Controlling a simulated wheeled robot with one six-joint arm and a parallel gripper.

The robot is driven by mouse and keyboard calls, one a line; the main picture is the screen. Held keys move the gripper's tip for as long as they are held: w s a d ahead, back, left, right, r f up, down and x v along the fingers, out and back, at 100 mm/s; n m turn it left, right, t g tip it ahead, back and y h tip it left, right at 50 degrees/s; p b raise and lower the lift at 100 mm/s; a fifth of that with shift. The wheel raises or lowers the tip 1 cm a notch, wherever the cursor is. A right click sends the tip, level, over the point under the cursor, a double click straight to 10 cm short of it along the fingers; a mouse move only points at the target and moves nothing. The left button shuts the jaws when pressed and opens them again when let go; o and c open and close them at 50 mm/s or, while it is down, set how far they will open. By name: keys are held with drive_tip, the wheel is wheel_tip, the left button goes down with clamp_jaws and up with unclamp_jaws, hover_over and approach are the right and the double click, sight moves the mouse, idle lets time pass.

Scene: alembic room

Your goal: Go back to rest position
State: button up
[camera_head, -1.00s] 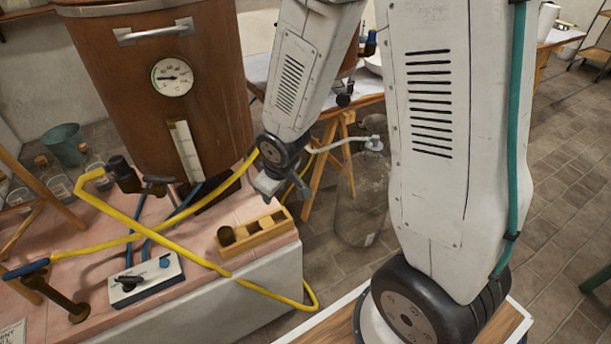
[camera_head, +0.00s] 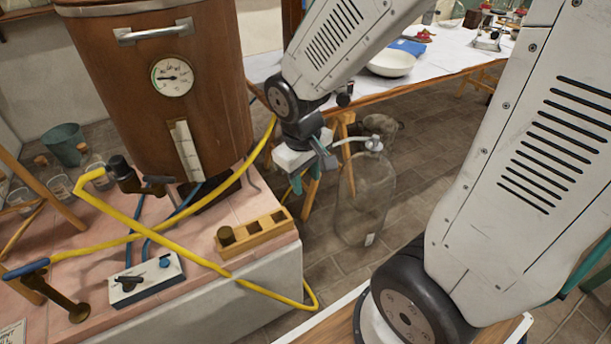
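My gripper (camera_head: 319,169) hangs at the end of my white arm (camera_head: 335,50), near the middle of the head view. It is in the air, right of the copper-brown vessel (camera_head: 150,75) and above and beyond the wooden block's end. Its fingers are small in view and partly hidden by its own body. I see nothing clearly held in it, but I cannot tell how far apart the fingers are. The large lower part of my arm leans to the right across the right side of the view.
A pink tiled bench (camera_head: 90,265) bears a yellow hose (camera_head: 160,245), a control box (camera_head: 146,281) and a wooden block with holes (camera_head: 262,234). A large glass bottle (camera_head: 364,200) stands on the floor near my gripper. A white-topped table (camera_head: 455,58) with a bowl (camera_head: 391,63) is behind.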

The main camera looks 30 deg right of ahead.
idle(0.4)
drive_tip(key=s+r+m+y, duration=0.1)
drive_tip(key=s+r+m, duration=0.1)
drive_tip(key=s+r, duration=1.1)
drive_tip(key=shift+a+r+t, duration=0.15)
drive_tip(key=shift+r+t, duration=0.25)
drive_tip(key=shift+r, duration=0.45)
